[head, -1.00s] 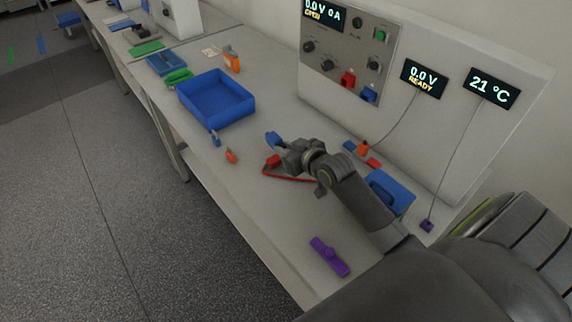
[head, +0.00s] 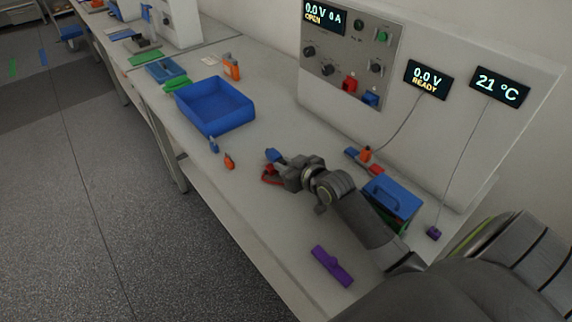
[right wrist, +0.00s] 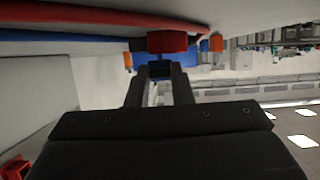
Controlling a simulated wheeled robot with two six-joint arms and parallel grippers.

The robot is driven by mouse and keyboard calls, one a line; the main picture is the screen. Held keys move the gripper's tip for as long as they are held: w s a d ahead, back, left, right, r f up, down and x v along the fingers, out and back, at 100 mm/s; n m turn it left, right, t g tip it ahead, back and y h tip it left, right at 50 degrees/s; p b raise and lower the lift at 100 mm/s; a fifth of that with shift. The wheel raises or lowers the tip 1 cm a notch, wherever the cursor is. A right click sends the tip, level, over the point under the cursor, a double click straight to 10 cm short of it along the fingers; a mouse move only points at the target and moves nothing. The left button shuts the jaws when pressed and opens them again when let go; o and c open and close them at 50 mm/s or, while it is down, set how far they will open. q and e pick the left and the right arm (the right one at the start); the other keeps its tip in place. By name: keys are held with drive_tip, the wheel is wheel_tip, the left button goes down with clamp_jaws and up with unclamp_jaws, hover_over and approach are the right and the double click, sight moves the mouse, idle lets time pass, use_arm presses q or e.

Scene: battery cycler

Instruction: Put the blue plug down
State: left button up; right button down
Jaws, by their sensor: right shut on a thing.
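The blue plug (head: 272,154) is in the jaws of my right gripper (head: 279,157), which points left over the bench top. In the right wrist view the dark blue body of the plug (right wrist: 160,68) shows between the two fingertips (right wrist: 160,77). The plug looks low over the bench; I cannot tell whether it touches. A red plug (head: 270,171) with a red lead lies on the bench just below the gripper in the head view. It also shows beyond the fingertips in the right wrist view (right wrist: 167,42). My left gripper is not in view.
A blue tray (head: 247,117) stands farther back. A small blue item (head: 213,145) and an orange item (head: 229,161) lie before it. A purple piece (head: 332,266) lies near the front edge. A blue-topped box (head: 396,196) stands right of my arm, before the cycler panel (head: 350,45).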

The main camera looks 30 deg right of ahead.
drive_tip(key=shift+f, duration=0.3)
drive_tip(key=c, duration=1.1)
unclamp_jaws()
drive_tip(key=shift+c, duration=0.2)
drive_tip(key=shift+r, duration=0.2)
drive_tip(key=shift+r+p, duration=0.3)
drive_tip(key=shift+r, duration=0.15)
drive_tip(key=v, duration=0.7)
drive_tip(key=shift+s+b, duration=0.25)
drive_tip(key=shift+b, duration=0.15)
drive_tip(key=shift+r, duration=0.1)
